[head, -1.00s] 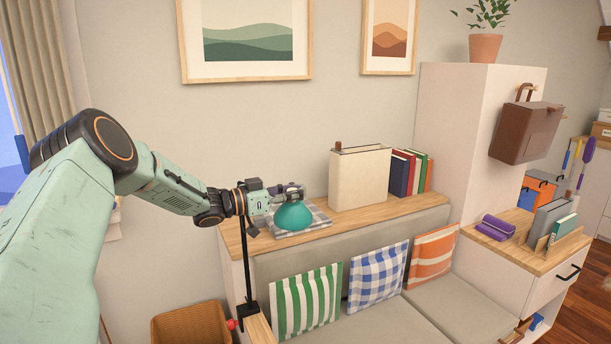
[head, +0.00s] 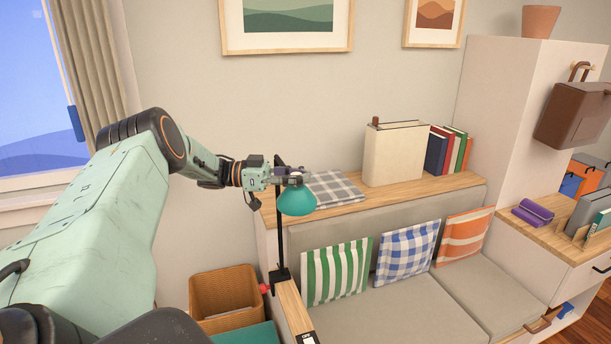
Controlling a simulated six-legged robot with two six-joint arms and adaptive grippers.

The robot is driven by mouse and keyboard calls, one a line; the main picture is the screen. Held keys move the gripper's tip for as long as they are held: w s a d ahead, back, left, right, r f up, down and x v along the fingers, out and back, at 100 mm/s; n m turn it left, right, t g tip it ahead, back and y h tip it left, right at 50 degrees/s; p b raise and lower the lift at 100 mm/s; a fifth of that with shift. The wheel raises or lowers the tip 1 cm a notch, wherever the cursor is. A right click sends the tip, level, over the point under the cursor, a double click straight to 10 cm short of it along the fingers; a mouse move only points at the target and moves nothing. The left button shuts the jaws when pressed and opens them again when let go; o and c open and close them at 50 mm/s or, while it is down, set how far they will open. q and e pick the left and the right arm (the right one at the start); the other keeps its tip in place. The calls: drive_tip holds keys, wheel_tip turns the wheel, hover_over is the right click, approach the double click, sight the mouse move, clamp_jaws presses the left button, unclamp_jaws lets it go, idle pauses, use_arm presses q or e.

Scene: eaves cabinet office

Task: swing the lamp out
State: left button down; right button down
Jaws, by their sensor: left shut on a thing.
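The lamp has a teal shade (head: 297,201) on a thin black post (head: 280,235). A black clamp (head: 281,281) holds the post at the bench's wooden armrest (head: 295,310). My left gripper (head: 291,179) is shut on the lamp at its head, just above the shade. The fingers partly hide the lamp's arm there. The shade hangs close to the right of the post, in front of the ledge's front edge in the picture. My right gripper is not in view.
A checked grey cloth (head: 338,187) lies on the wooden ledge (head: 350,207), with a cream file box (head: 393,155) and several books (head: 437,150) to its right. Striped and checked cushions (head: 337,272) line the bench. A wicker basket (head: 226,294) stands left of the armrest.

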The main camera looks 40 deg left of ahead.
use_arm(q)
drive_tip(key=shift+w+a+r, duration=0.15)
drive_tip(key=shift+a+r, duration=0.1)
drive_tip(key=shift+r, duration=0.1)
drive_tip(key=c, duration=1.6)
unclamp_jaws()
drive_tip(key=shift+c, duration=0.2)
drive_tip(key=o, duration=0.5)
drive_tip(key=shift+a+f, duration=0.15)
drive_tip(key=shift+f, duration=0.1)
drive_tip(key=shift+o, duration=0.2)
drive_tip(key=shift+d, duration=0.2)
drive_tip(key=v, duration=1.2)
